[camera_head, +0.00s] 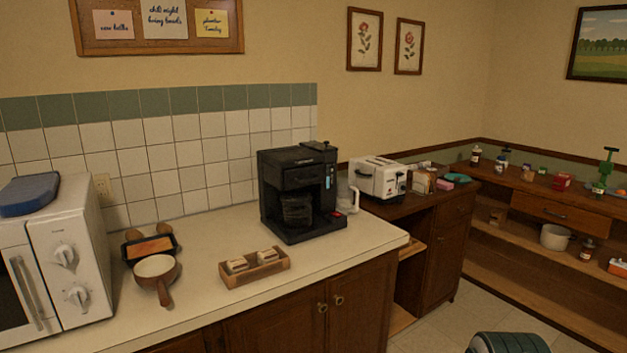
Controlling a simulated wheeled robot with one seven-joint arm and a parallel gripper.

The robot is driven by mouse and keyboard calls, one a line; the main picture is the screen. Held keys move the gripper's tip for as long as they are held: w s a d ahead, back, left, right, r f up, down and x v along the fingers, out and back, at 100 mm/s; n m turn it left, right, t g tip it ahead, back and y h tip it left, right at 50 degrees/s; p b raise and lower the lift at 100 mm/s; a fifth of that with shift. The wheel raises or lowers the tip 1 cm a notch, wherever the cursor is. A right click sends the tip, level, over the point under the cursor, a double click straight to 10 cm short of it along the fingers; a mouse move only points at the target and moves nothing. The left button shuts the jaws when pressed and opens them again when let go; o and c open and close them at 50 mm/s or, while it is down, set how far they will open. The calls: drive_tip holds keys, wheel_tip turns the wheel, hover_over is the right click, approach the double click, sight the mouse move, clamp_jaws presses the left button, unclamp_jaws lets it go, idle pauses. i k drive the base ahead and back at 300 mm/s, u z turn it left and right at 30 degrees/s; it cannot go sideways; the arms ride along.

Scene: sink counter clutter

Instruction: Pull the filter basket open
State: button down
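A small lit blue panel shows at the front right of the machine. My gripper is not in view.
A wooden tray with small items (277,276) lies left of and in front of the coffee maker. A pan (157,266) and a microwave (68,254) stand farther left. A white toaster (378,178) is behind right. Bare counter (352,251) lies before the machine.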

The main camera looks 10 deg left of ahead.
sight(297, 178)
drive_tip(key=u, duration=0.05)
drive_tip(key=k, duration=0.55)
drive_tip(key=u, duration=0.55)
drive_tip(key=i, duration=0.45)
drive_tip(key=u, duration=0.6)
drive_tip(key=i, duration=0.85)
drive_tip(key=z, duration=0.05)
